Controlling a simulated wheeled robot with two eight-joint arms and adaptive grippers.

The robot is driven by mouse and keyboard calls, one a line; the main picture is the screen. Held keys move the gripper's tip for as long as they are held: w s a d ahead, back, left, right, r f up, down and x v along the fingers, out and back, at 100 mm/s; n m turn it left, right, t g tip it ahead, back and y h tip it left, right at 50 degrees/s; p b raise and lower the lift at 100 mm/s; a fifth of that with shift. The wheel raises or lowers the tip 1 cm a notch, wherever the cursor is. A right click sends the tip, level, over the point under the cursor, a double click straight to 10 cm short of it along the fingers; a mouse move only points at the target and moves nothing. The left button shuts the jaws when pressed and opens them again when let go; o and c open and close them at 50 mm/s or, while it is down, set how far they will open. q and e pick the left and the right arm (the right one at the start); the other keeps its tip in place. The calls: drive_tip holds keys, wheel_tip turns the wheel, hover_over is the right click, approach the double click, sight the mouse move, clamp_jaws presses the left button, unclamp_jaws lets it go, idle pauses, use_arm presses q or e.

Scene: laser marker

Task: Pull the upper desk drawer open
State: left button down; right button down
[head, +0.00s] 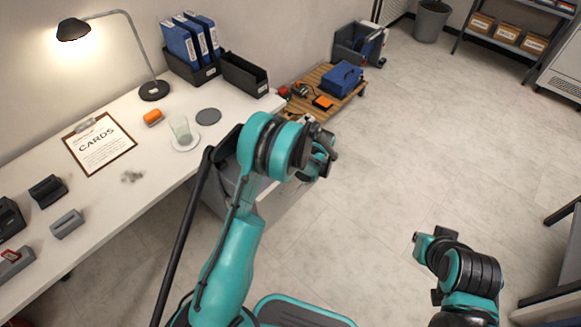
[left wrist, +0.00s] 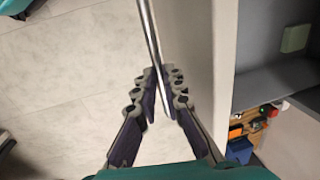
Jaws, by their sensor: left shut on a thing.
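The upper drawer stands pulled out from under the white desk (head: 150,165). The left wrist view shows its pale front (left wrist: 192,50) and, to the right, its grey inside with a green item (left wrist: 295,38). A thin metal handle bar (left wrist: 150,35) runs along the front. My left gripper (left wrist: 160,100) is shut on this handle. In the head view my left gripper (head: 322,160) is beyond the desk's right edge, and my arm hides much of the drawer. My right gripper (head: 418,240) hangs over open floor at the right, and its fingers are not clear.
A wooden pallet (head: 313,105) with a blue toolbox (head: 342,78) is on the floor past the desk. A lamp (head: 110,25), clipboard (head: 100,143) and glass (head: 180,130) are on the desk. The floor (head: 400,150) to the right is clear.

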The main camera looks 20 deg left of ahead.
use_arm(q)
drive_tip(key=s+d, duration=0.4)
drive_tip(key=d, duration=0.5)
drive_tip(key=shift+d, duration=0.35)
drive_tip(key=c, duration=1.6)
unclamp_jaws()
drive_tip(key=shift+r, duration=0.1)
wheel_tip(320, 180, up, 12)
drive_tip(key=d, duration=0.2)
drive_tip(key=shift+s+f, duration=0.2)
drive_tip(key=shift+s, duration=0.2)
